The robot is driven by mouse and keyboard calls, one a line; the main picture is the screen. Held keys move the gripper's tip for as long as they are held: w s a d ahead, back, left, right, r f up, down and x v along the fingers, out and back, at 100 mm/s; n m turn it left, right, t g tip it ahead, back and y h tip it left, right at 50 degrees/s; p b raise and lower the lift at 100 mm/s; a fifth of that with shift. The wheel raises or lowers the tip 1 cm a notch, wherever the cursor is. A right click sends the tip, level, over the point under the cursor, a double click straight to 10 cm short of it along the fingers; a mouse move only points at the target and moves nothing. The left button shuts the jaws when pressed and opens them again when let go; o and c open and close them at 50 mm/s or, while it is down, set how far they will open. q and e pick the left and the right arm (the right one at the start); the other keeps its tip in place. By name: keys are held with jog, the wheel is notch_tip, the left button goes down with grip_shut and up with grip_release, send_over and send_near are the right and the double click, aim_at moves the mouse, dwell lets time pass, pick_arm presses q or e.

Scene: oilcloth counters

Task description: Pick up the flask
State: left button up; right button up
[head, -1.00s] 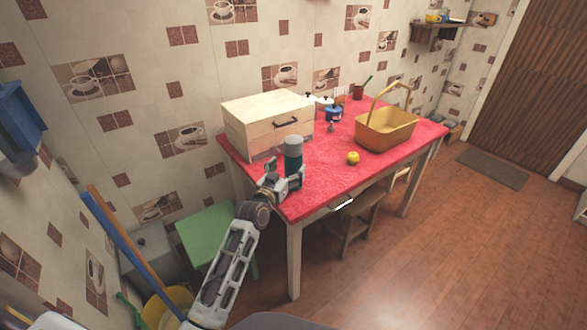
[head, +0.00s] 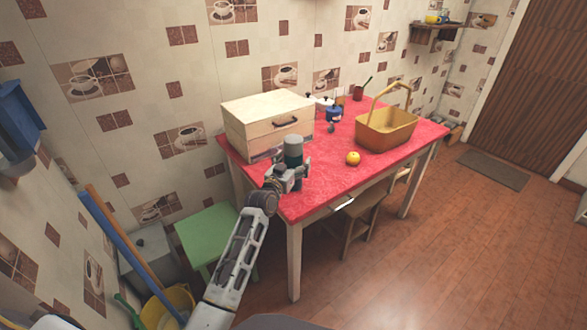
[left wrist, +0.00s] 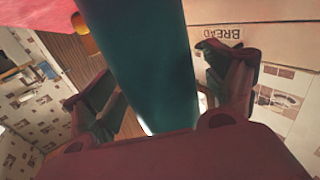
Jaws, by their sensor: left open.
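The flask (head: 293,150) is a dark green cylinder with a grey top, standing upright on the red-covered table (head: 325,184) in front of the wooden bread box. My left gripper (head: 291,178) is at the flask's near side, and its jaws are open. In the left wrist view the flask (left wrist: 150,60) fills the middle, between the two spread fingers of the gripper (left wrist: 160,98). The flask's lower part is partly hidden by the gripper in the head view. My right gripper is not in view.
The bread box (head: 262,120) stands close behind the flask. A yellow basket (head: 388,132), a yellow fruit (head: 353,158) and a blue pot (head: 333,114) are farther right. A green stool (head: 210,232) stands left of the table. The table's front right is clear.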

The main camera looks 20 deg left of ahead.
aim_at(293, 137)
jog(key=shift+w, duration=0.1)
pick_arm(q)
jog(key=c, duration=1.2)
jog(key=shift+r, duration=0.1)
jog(key=c, duration=0.4)
jog(key=shift+c, duration=0.2)
jog(key=shift+r, duration=0.1)
jog(key=shift+r, duration=0.7)
jog(key=shift+r+p, duration=1.05)
jog(key=shift+r, duration=3.15)
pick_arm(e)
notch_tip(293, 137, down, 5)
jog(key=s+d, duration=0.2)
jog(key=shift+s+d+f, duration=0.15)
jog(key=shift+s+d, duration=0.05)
